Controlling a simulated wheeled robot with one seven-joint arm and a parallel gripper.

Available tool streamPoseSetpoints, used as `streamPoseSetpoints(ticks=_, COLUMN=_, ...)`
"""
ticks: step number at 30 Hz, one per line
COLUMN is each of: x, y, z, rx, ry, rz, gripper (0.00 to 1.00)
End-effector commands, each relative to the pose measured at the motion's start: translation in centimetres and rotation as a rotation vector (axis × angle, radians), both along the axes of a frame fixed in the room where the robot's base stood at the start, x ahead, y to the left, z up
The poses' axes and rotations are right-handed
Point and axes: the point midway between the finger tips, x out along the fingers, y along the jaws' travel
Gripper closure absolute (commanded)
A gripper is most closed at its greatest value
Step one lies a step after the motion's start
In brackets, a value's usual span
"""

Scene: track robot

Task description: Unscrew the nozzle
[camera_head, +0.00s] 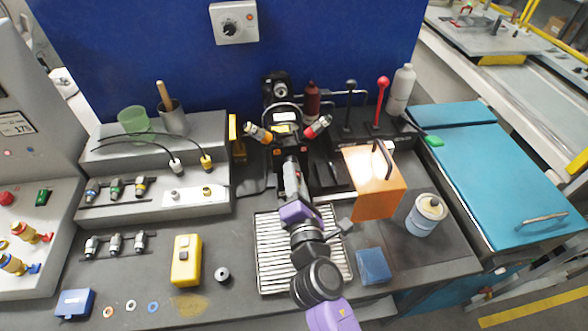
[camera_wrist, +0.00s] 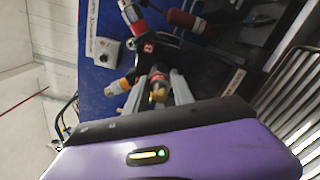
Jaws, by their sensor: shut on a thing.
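In the head view my gripper (camera_head: 291,172) reaches up to the dark machine (camera_head: 284,130) in the middle of the bench. The nozzle is mostly hidden there by my fingers. I cannot tell whether its thread is engaged.
An orange box (camera_head: 375,185) stands to the right. A slatted tray (camera_head: 270,250) lies below my arm. Spare nozzles (camera_head: 115,187) stand on the left rack.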

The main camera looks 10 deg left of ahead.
Motion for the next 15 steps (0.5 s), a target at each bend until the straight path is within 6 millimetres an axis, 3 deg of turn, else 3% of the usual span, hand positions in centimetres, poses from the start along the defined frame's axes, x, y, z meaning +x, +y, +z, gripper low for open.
streamPoseSetpoints(ticks=8, x=0.02, y=-0.05, z=0.22, rx=-0.106, ry=-0.029, rz=-0.001, gripper=1.0)
streamPoseSetpoints(ticks=15, x=-0.01, y=-0.03, z=0.0, rx=-0.419, ry=-0.12, rz=-0.001, gripper=1.0)
